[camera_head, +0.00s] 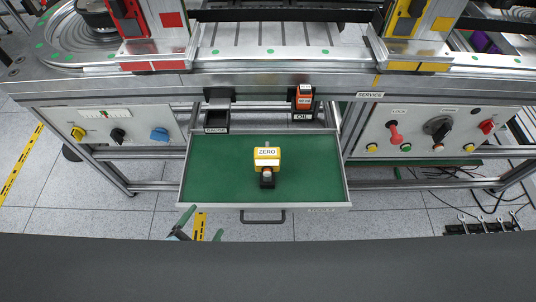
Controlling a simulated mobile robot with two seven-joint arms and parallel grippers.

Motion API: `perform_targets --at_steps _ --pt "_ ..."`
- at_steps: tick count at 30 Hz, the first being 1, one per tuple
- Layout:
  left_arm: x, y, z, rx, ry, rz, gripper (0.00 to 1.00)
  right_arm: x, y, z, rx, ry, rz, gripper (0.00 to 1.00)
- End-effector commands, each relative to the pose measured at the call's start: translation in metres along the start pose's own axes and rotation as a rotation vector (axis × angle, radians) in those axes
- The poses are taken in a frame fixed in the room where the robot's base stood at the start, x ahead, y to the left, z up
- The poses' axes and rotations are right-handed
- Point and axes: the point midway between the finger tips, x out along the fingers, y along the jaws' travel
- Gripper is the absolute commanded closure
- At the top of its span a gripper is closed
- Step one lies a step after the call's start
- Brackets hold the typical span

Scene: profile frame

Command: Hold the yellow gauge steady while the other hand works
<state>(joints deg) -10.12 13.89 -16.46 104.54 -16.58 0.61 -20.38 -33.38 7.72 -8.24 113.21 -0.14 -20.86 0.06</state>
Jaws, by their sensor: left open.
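The yellow gauge (275,163) has a white label reading ZERO. A dark part with a light ring shows at its near end. It rests on the green lining of a pulled-out drawer (215,165), near the middle. My left gripper (202,225) shows at the lower left, in front of the drawer and apart from the gauge. Its green-tipped fingers are spread with nothing between them, and the rest of the arm is hidden. My right gripper is not in view.
The drawer has a dark handle (263,220) at its front. An orange item (304,97) sits in a black holder labelled OIL, beside an empty-looking black holder (217,117). Control panels (420,131) with knobs flank the drawer. The green lining around the gauge is clear.

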Motion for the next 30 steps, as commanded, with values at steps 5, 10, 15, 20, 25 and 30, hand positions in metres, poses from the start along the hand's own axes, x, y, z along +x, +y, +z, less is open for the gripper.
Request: perform_targets --at_steps 5,10,15,20,25,30 --pt "0.047 0.004 -0.007 0.320 0.192 -0.034 0.20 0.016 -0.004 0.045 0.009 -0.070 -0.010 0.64" --pt "0.083 0.003 -0.024 0.632 0.381 -0.095 0.20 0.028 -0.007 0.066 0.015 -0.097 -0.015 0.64" --pt "0.112 0.002 -0.039 0.946 0.569 -0.173 0.20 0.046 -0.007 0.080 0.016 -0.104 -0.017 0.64" --pt "0.133 0.004 -0.049 1.243 0.745 -0.254 0.20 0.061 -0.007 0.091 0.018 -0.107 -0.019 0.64" --pt "0.153 0.005 -0.051 1.557 0.929 -0.346 0.20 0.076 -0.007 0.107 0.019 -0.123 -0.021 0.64" --pt "0.170 0.005 -0.043 1.862 1.112 -0.434 0.20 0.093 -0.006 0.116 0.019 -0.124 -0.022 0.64"
